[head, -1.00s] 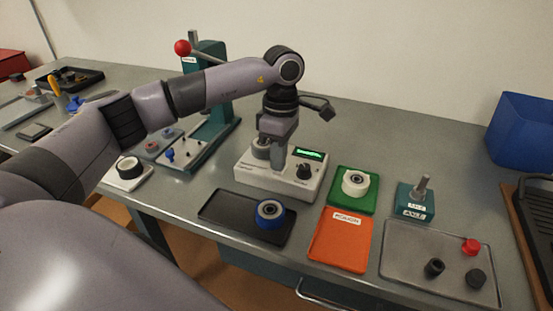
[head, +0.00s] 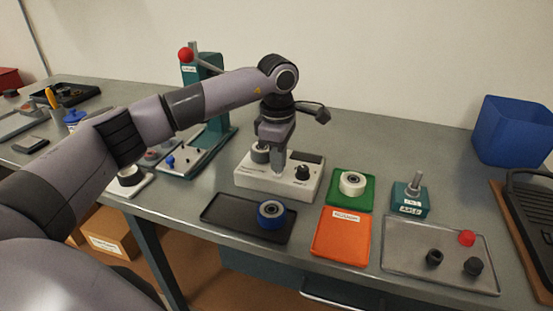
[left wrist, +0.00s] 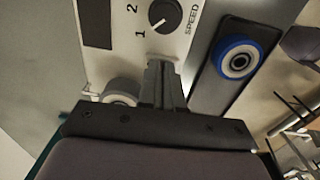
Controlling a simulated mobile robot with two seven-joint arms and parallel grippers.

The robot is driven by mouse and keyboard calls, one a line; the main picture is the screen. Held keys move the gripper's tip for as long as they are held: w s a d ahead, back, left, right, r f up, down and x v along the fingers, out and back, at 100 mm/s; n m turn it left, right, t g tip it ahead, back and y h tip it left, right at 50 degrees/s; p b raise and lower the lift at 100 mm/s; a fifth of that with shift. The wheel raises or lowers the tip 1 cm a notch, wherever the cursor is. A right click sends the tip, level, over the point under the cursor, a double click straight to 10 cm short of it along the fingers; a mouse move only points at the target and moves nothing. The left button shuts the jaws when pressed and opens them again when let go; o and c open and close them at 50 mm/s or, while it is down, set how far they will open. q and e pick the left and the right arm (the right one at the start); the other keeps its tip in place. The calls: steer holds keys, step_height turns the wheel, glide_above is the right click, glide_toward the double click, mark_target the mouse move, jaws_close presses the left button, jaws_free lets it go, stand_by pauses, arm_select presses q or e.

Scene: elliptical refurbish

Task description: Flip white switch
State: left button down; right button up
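The white control box (head: 260,181) stands on the bench, with a black speed knob (head: 302,172) and a dark display (head: 307,158) on its top. In the left wrist view the same knob (left wrist: 166,14) and dark display (left wrist: 95,22) show near the top edge. My left gripper (head: 278,172) points down at the box top, left of the knob. In the left wrist view its fingers (left wrist: 163,68) are together with nothing seen between them. The white switch is not visible; the gripper may hide it. My right gripper is not in view.
A grey roller (head: 260,152) sits on the box beside my gripper. In front lie a black tray (head: 222,212) with a blue-rimmed wheel (head: 271,210) and an orange mat (head: 341,237). A green tray (head: 366,201) with a white wheel is to the right. A teal press (head: 213,85) stands behind left.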

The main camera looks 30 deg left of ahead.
arm_select(q)
steer(key=shift+w+a+f, duration=0.1)
steer(key=shift+w+f, duration=0.15)
steer(key=shift+f, duration=0.1)
steer(key=shift+r, duration=0.15)
steer(key=shift+r+p, duration=0.3)
steer(key=shift+p, duration=0.05)
step_height(320, 180, up, 4)
steer(key=p, duration=0.3)
steer(key=shift+f, duration=0.1)
step_height(320, 180, up, 10)
steer(key=b, duration=0.1)
steer(key=shift+s, duration=0.4)
